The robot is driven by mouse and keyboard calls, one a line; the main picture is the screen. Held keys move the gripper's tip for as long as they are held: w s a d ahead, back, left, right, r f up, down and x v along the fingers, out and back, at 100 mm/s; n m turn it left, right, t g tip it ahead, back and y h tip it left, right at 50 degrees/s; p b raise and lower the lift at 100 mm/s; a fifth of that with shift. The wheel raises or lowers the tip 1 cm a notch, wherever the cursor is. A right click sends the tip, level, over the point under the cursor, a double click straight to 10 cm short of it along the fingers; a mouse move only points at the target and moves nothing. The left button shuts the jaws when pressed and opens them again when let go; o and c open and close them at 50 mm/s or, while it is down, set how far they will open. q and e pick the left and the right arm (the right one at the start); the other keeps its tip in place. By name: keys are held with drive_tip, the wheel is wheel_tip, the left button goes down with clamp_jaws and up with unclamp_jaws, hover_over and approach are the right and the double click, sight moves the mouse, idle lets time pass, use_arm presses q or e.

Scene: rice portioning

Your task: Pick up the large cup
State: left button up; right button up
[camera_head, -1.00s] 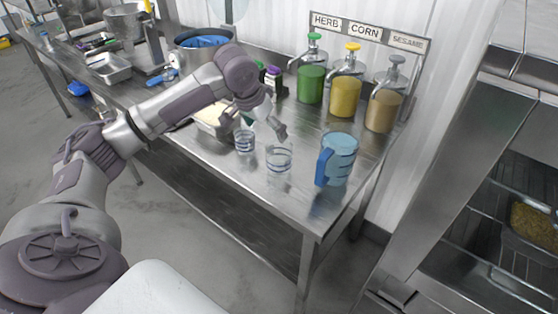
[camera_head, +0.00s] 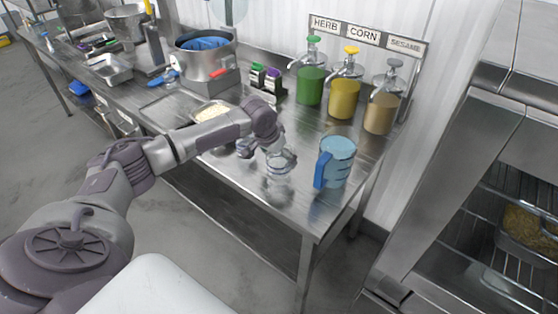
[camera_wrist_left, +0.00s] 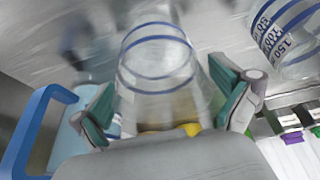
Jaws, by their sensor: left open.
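The large cup (camera_wrist_left: 160,62), clear with blue bands, stands between the spread teal-padded fingers of my left gripper (camera_wrist_left: 168,106) in the left wrist view. The gripper is open, with room between each finger and the cup wall. In the head view the large cup (camera_head: 279,167) is on the table's near part, partly hidden by my left gripper (camera_head: 274,153). A second clear cup (camera_wrist_left: 288,38) with blue measuring marks is to the right in the wrist view; in the head view it is mostly hidden behind my gripper. My right gripper is not in view.
A blue pitcher (camera_head: 337,160) stands just right of the large cup on the steel table (camera_head: 290,207). Green (camera_head: 311,86), yellow (camera_head: 343,98) and tan (camera_head: 380,110) dispensers stand at the back. A rice tray (camera_head: 212,110) lies left.

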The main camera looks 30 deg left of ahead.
use_arm(q)
drive_tip(key=shift+f, duration=0.25)
drive_tip(key=c, duration=1.1)
drive_tip(key=shift+r, duration=0.1)
